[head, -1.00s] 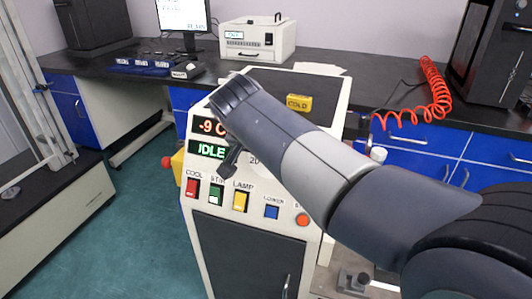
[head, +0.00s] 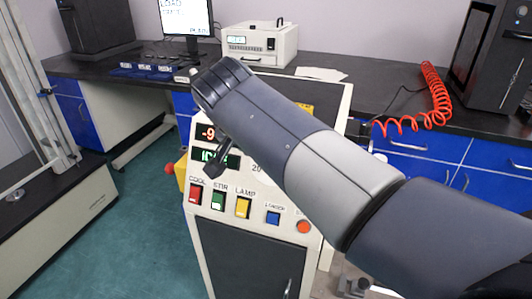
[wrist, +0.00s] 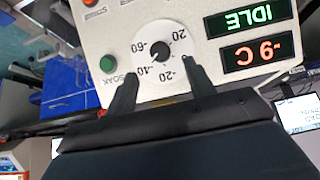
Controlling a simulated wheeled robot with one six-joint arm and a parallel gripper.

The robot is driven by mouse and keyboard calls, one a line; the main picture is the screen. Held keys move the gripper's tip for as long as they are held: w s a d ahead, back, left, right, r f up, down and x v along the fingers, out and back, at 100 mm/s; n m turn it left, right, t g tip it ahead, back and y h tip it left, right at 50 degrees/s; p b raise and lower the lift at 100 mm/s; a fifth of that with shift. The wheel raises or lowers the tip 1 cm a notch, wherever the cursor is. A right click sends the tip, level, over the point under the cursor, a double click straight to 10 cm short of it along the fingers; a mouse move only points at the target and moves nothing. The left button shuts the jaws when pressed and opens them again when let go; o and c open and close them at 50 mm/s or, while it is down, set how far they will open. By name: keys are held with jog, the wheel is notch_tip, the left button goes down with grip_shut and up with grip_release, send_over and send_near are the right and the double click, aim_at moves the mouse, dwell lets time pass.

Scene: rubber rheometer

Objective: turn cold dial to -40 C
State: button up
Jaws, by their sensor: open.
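The cold dial (wrist: 148,37) shows in the wrist view as a white disc with a black knob (wrist: 160,51) at its centre. Its marks read 20, -20, -40 and -60; I cannot tell clearly where the knob points. My gripper (wrist: 158,70) is open and empty, its two dark fingers spread below the knob in the picture, near the disc's lower edge. Whether they touch the panel is unclear. In the head view my arm hides most of the dial, and a dark finger (head: 215,168) hangs before the panel. The red readout (wrist: 258,54) shows -9 C.
The green display (wrist: 249,16) reads IDLE. A green SOAK button (wrist: 107,63) lies beside the dial. Below, the panel has red COOL (head: 195,193), green STIR (head: 218,200) and yellow LAMP (head: 243,207) switches, a blue button (head: 273,218) and an orange-red button (head: 303,227).

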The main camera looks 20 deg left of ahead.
jog(key=v, duration=0.4)
jog(key=shift+p, duration=0.35)
jog(key=shift+w, duration=0.1)
jog(key=b+x, duration=0.3)
jog(key=x, duration=0.7)
jog(key=shift+w+f, duration=0.2)
jog(key=shift+f, duration=0.2)
